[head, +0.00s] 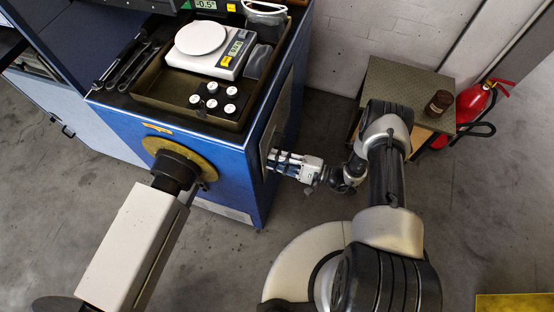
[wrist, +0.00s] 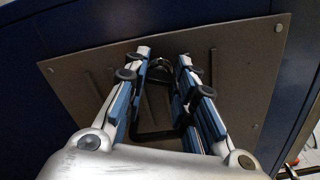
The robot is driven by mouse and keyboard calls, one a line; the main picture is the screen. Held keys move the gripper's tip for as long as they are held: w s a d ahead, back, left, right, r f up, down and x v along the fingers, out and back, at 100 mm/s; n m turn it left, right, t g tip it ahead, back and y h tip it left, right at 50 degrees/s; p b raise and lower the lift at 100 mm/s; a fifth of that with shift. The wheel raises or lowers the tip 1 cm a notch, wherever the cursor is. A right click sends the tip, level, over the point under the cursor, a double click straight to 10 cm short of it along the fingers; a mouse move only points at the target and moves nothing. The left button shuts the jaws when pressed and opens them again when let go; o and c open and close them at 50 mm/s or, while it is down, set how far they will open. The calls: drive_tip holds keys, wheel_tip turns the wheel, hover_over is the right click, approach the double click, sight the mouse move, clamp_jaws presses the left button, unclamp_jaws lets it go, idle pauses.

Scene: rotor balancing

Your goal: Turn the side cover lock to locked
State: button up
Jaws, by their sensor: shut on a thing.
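The side cover (wrist: 230,62) is a grey plate with screws in its corners on the blue cabinet; it also shows edge-on in the head view (head: 280,115). My gripper (wrist: 164,62) reaches to the cover, its blue-padded fingers on both sides of the dark side cover lock (wrist: 160,68). The fingers are shut on the lock; its turn position is hard to read. A black U-shaped handle (wrist: 155,136) shows between the fingers, nearer the wrist camera. In the head view my gripper (head: 271,161) is at the cabinet's right side, and the lock is hidden.
The blue cabinet (head: 228,160) carries a tray (head: 150,99) with a scale (head: 215,50) and several small weights (head: 213,103). A brass flange (head: 205,166) sits on its front. A small table (head: 392,82) with a brown jar (head: 440,102) and a red extinguisher (head: 473,104) stand at right.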

drive_tip(key=n, duration=0.4)
drive_tip(key=shift+n, duration=0.4)
idle(0.4)
drive_tip(key=o, duration=1.1)
drive_tip(key=shift+c, duration=0.2)
drive_tip(key=v, duration=1.2)
